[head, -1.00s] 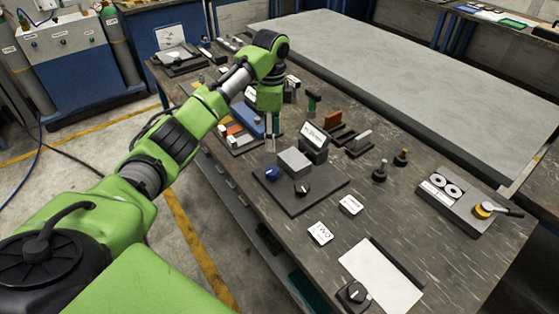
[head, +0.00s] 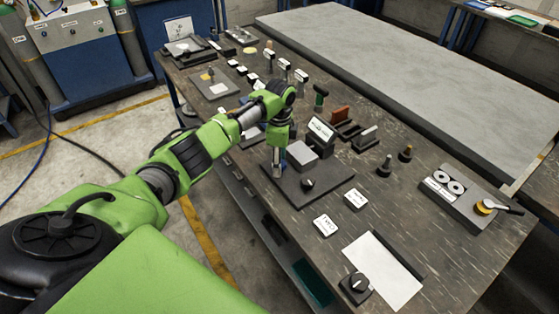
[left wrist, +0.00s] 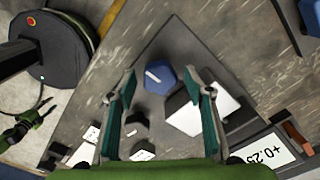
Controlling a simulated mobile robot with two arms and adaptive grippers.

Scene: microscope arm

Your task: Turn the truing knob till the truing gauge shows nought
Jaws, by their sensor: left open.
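A blue faceted knob (left wrist: 160,78) with a white mark on top stands on the dark base plate (head: 328,182). My left gripper (head: 276,168) is open and points down over the plate's left part. In the left wrist view its fingers (left wrist: 158,84) stand either side of the blue knob, with gaps showing. A gauge display (head: 321,130) stands behind a pale grey block (head: 302,155); in the left wrist view the display (left wrist: 268,153) reads about +0.25, partly cut off.
Two white label cards (head: 324,225) lie in front of the plate. A white sheet (head: 383,270) and a black dial (head: 355,288) are nearer the front edge. Dark posts (head: 384,168) and a grey box with two white discs (head: 448,184) stand to the right.

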